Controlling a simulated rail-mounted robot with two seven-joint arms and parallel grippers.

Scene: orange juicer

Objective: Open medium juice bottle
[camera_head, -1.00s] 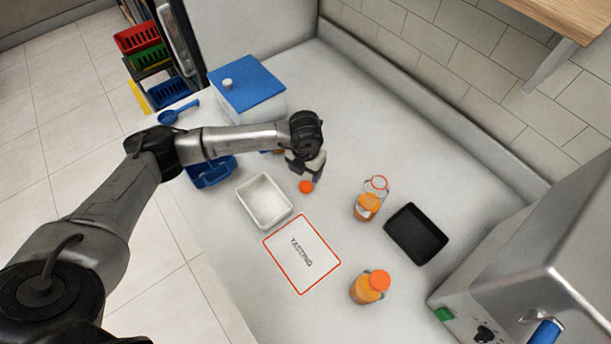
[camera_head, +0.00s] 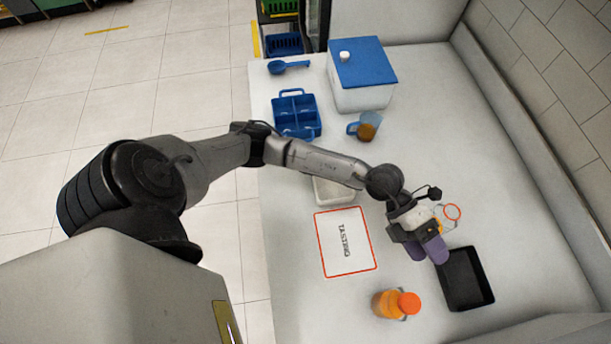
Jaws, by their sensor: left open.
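A bottle of orange juice (camera_head: 386,304) with an orange cap (camera_head: 409,302) stands near the front of the counter. My left gripper (camera_head: 427,252) is open above the counter, behind that bottle and left of the black tray. A clear bottle with an orange-red ring at its mouth (camera_head: 452,212) shows just behind the gripper. A bit of orange (camera_head: 440,226) shows beside the gripper; the rest of it is hidden. I cannot tell which bottle is the medium one. My right gripper is out of view.
A black tray (camera_head: 468,281) lies right of the gripper. A tasting mat (camera_head: 328,262) and a white tray (camera_head: 333,196), partly under my arm, lie left. A jug with juice (camera_head: 369,126), a blue caddy (camera_head: 296,105), a scoop (camera_head: 280,67) and a blue-lidded box (camera_head: 359,98) stand farther back.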

